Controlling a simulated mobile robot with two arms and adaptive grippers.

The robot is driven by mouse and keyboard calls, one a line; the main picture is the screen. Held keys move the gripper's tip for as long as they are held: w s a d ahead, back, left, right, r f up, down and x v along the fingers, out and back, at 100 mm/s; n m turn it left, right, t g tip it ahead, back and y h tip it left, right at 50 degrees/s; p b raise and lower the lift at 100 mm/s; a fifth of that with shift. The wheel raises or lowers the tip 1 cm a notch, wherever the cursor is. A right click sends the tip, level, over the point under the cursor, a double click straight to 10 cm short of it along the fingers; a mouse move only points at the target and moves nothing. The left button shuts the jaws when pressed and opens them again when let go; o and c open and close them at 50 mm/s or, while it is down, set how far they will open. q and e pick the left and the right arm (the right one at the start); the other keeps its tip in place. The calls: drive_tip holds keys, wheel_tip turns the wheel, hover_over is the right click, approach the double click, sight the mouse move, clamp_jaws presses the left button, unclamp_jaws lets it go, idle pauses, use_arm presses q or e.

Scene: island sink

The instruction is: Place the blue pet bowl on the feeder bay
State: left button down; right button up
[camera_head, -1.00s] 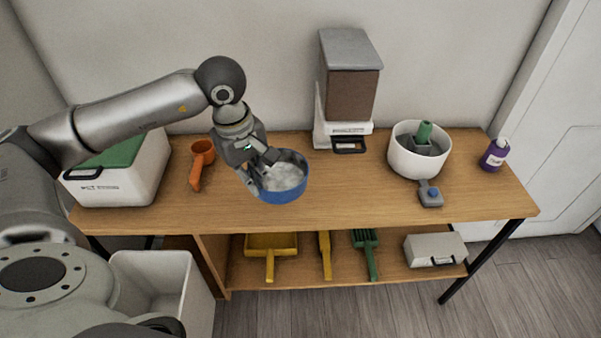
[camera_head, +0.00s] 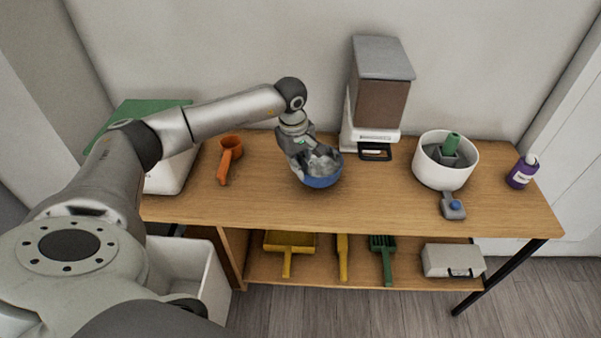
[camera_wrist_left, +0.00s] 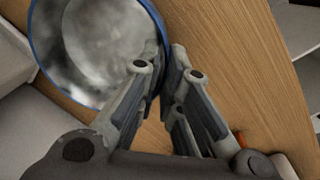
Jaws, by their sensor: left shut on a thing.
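The blue pet bowl (camera_head: 322,181) has a blue outside and a grey, mottled inside. My left gripper (camera_head: 310,165) is shut on its rim. In the left wrist view the bowl (camera_wrist_left: 95,45) shows its round blue rim, with the fingers (camera_wrist_left: 162,75) pinching the near edge. The bowl is in front of and left of the feeder, over the wooden tabletop; I cannot tell how high. The feeder (camera_head: 378,100) has a grey lid and brown body. Its bay (camera_head: 376,152), a black-framed tray at the base, looks empty. My right gripper is not in view.
An orange scoop (camera_head: 228,158) lies left of the bowl. A white tub (camera_head: 445,175) with a green part inside, a grey item with a blue button (camera_head: 453,206) and a purple bottle (camera_head: 522,172) stand right of the feeder. The tabletop (camera_head: 390,205) in front of the feeder is clear.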

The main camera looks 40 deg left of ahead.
use_arm(q)
drive_tip(key=shift+w+f, duration=0.1)
drive_tip(key=shift+f, duration=1.75)
drive_tip(key=c, duration=1.6)
unclamp_jaws()
drive_tip(key=shift+p, duration=0.3)
